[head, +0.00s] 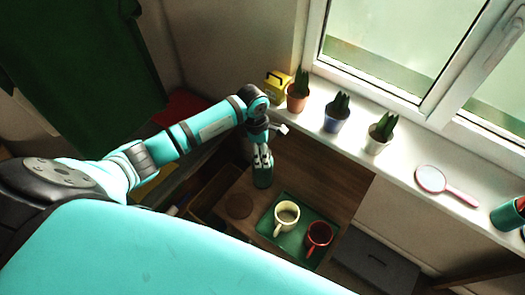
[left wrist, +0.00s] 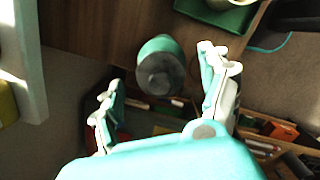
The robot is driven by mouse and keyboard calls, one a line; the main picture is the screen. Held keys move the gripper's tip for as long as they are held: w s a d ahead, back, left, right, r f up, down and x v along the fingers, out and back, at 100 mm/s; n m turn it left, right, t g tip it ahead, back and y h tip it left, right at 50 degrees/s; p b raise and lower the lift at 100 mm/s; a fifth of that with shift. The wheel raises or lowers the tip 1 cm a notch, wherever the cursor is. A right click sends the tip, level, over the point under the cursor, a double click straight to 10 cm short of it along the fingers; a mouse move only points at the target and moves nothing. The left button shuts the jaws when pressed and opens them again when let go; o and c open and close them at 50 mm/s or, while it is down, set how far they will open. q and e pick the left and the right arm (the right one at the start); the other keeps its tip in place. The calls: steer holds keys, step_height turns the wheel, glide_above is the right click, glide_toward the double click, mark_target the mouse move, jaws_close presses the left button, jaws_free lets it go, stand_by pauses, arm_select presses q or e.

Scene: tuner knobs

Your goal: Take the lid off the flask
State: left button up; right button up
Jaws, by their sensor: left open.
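The teal flask (head: 263,179) stands on the wooden table near its back left part, with my left gripper (head: 262,154) just above it. In the left wrist view the flask's teal body (left wrist: 160,44) shows behind its dark grey round lid (left wrist: 160,74), which is on the flask. The open fingers of my left gripper (left wrist: 160,76) appear on either side of the lid, with gaps to both. In the head view the gripper hides most of the flask's top. My right gripper is in neither view.
A green tray (head: 268,226) holds a cream mug (head: 287,215) and a red mug (head: 318,236). A brown round mat (head: 238,206) lies in front of the flask. The windowsill carries potted plants (head: 337,118) and a magnifying glass (head: 433,180). Open storage with small items (left wrist: 265,140) lies below the table edge.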

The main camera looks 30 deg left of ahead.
arm_select(q)
steer(key=shift+c, duration=0.2)
steer(key=c, duration=1)
steer(key=shift+r, duration=0.15)
